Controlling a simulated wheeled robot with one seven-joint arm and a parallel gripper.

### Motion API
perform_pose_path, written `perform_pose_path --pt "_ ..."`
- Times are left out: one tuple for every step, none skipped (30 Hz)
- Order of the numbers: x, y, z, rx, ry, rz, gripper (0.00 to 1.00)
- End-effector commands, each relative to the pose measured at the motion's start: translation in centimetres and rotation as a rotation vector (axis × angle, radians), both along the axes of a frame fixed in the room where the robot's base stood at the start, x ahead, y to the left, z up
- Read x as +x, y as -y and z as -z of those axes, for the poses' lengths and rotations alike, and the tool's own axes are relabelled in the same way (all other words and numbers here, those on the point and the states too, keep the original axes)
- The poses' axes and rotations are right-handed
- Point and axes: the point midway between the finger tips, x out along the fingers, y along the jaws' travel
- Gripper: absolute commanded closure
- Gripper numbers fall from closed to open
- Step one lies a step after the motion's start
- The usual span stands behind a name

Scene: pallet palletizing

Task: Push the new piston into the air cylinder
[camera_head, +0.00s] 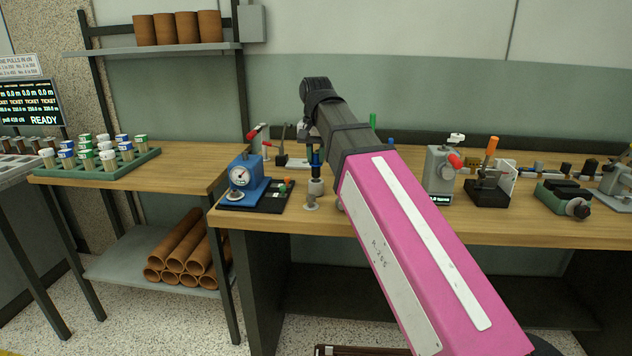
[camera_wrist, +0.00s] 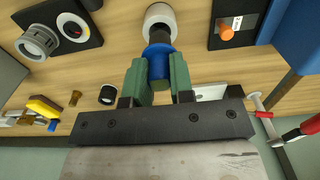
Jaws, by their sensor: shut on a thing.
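My gripper (camera_wrist: 160,75) has two green fingers, shut on a blue piston (camera_wrist: 157,62) in the wrist view. In the head view the piston (camera_head: 316,158) shows as a small blue piece below the end of my arm, upright above a pale grey cylinder (camera_head: 316,187) on the bench. In the wrist view a dark section leads from the blue part to the round mouth of the cylinder (camera_wrist: 160,14). The piston is lined up with the mouth; I cannot tell how deep its lower end sits. My fingertips are mostly hidden by my arm in the head view.
A blue gauge device (camera_head: 241,180) stands left of the cylinder on the bench (camera_head: 400,215). A grey device with a red handle (camera_head: 440,170) stands to the right. In the wrist view, a black plate with an orange knob (camera_wrist: 227,32) and a red-handled clamp (camera_wrist: 300,132) lie nearby.

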Motion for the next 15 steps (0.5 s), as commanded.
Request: perform_pose_path --pt "0.0 0.0 0.1 0.000 0.000 0.000 1.00" --pt "0.0 0.0 0.1 0.000 0.000 0.000 1.00" --pt "0.0 0.0 0.2 0.000 0.000 0.000 1.00" --pt "0.0 0.0 0.3 0.000 0.000 0.000 1.00" --pt "0.0 0.0 0.3 0.000 0.000 0.000 1.00" --pt "0.0 0.0 0.4 0.000 0.000 0.000 1.00" --pt "0.0 0.0 0.5 0.000 0.000 0.000 1.00" --pt "0.0 0.0 0.6 0.000 0.000 0.000 1.00" --pt "0.0 0.0 0.6 0.000 0.000 0.000 1.00" --pt "0.0 0.0 0.7 0.000 0.000 0.000 1.00" --pt "0.0 0.0 0.8 0.000 0.000 0.000 1.00" --pt "0.0 0.0 0.9 0.000 0.000 0.000 1.00" --pt "0.0 0.0 0.9 0.000 0.000 0.000 1.00" --pt "0.0 0.0 1.0 0.000 0.000 0.000 1.00" --pt "0.0 0.0 1.1 0.000 0.000 0.000 1.00"
